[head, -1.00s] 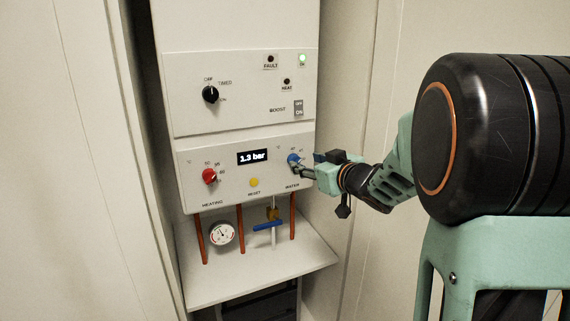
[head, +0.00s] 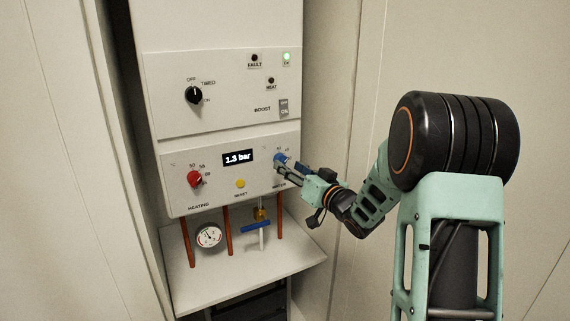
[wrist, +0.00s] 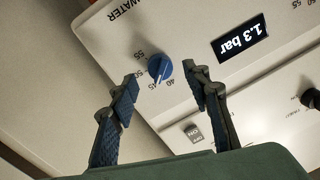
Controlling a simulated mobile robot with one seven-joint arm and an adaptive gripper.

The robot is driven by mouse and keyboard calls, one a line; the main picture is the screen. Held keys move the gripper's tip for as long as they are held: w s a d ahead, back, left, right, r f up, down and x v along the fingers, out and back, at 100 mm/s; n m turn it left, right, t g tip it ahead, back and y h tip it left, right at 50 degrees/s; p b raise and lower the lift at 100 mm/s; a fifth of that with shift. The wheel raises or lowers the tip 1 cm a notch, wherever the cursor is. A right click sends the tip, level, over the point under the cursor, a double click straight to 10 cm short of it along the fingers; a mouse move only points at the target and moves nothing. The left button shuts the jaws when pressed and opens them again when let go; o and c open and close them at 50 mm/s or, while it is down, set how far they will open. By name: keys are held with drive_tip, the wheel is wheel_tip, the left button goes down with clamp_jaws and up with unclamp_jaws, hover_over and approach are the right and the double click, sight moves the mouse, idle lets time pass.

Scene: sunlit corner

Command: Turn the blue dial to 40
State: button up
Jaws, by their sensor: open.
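The blue dial (head: 279,158) is at the right of the boiler's lower panel, above the WATER label. In the wrist view the blue dial (wrist: 159,68) shows just ahead of the fingertips, in line with the gap between them. Its pale pointer mark is on the side of the printed 40 and 45; the exact reading is too small to tell. My gripper (wrist: 160,80) is open, with a visible gap between each finger and the dial. In the head view my gripper (head: 283,166) reaches in from the right and partly covers the dial.
A red heating dial (head: 194,180), a yellow reset button (head: 241,184) and a display reading 1.3 bar (head: 238,158) share the panel. A black selector knob (head: 194,95) is above. Below are pipes, a pressure gauge (head: 209,237) and a blue-handled valve (head: 256,227).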

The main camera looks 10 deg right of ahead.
sight(284, 162)
drive_tip(key=x, duration=0.3)
drive_tip(key=shift+w+a, duration=0.1)
drive_tip(key=shift+w, duration=0.15)
drive_tip(key=c, duration=1.2)
drive_tip(key=shift+o, duration=0.2)
drive_tip(key=shift+n+b, duration=0.4)
drive_tip(key=shift+b, duration=0.05)
drive_tip(key=n+b, duration=0.8)
drive_tip(key=shift+n+h, duration=0.3)
drive_tip(key=shift+n, duration=0.1)
drive_tip(key=shift+r, duration=0.1)
